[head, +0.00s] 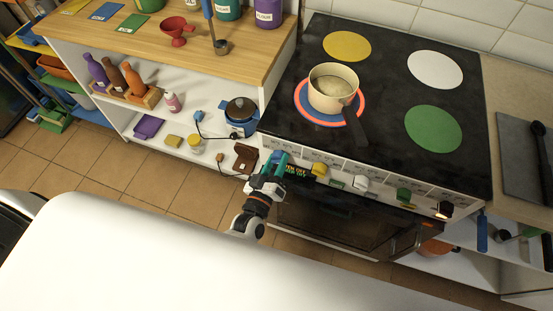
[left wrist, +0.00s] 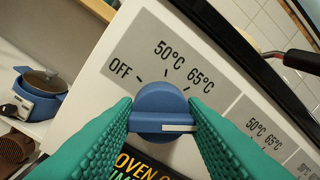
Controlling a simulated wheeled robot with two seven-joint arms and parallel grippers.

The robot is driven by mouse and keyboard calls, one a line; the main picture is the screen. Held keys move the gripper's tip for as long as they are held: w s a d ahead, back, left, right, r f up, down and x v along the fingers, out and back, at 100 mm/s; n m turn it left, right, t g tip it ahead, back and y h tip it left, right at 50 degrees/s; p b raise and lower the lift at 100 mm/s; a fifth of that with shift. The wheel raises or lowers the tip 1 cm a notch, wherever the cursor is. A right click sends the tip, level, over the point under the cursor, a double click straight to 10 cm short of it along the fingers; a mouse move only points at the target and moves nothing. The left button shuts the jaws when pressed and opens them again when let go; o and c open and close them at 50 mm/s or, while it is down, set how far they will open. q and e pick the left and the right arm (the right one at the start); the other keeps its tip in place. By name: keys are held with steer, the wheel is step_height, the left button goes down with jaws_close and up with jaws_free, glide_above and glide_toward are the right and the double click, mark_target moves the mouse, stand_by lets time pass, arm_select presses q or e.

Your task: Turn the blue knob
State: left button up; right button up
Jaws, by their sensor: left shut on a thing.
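The blue knob (left wrist: 158,104) sits on the pale front panel of the stove, below printed marks OFF, 50°C and 65°C. Its white pointer line (left wrist: 180,128) lies level toward the right of the picture, lower than the 65°C tick. My left gripper (head: 273,160) is at the left end of the knob row. In the left wrist view its teal ridged fingers (left wrist: 160,122) are on either side of the knob, shut on it. My right gripper is not in view.
Yellow (head: 319,169), white (head: 361,184) and green (head: 403,194) knobs continue the row to the right. A cream pot (head: 333,83) stands on the blue cooking zone (head: 303,104), ringed in orange-red. A blue cooker (head: 241,116) is on the shelf to the left.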

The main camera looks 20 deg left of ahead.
arm_select(q)
steer(key=shift+f+m+p, duration=0.1)
steer(key=shift+m+p, duration=0.45)
steer(key=shift+m, duration=1.45)
steer(key=o, duration=1)
steer(key=s, duration=0.4)
steer(key=s+b, duration=0.1)
steer(key=s, duration=0.3)
steer(key=s+a+b, duration=0.1)
steer(key=s, duration=0.3)
steer(key=shift+f, duration=0.1)
